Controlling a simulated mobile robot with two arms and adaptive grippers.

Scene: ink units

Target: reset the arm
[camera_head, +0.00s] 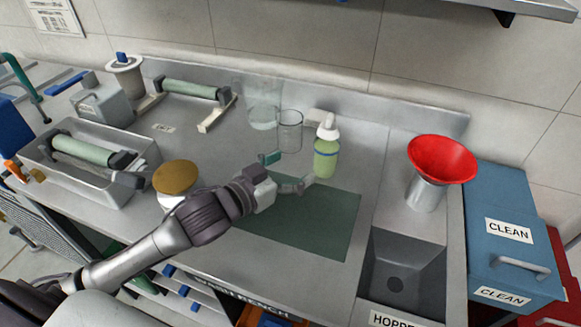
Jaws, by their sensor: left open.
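My left arm reaches in from the lower left over the metal bench. Its gripper (287,172) is open and empty above the far edge of the dark green mat (318,222). One finger shows near the glass beaker, the other near the base of the green bottle (326,150) with a white cap. The gripper looks close to the bottle, but I cannot tell whether they touch. My right gripper is not in view.
Clear glass vessels (290,131) stand behind the gripper. A brown-lidded jar (175,178) is beside my arm. A tray (82,178) with a roller is at left. A red funnel (441,158) and a sink (400,275) are at right. The mat's front is clear.

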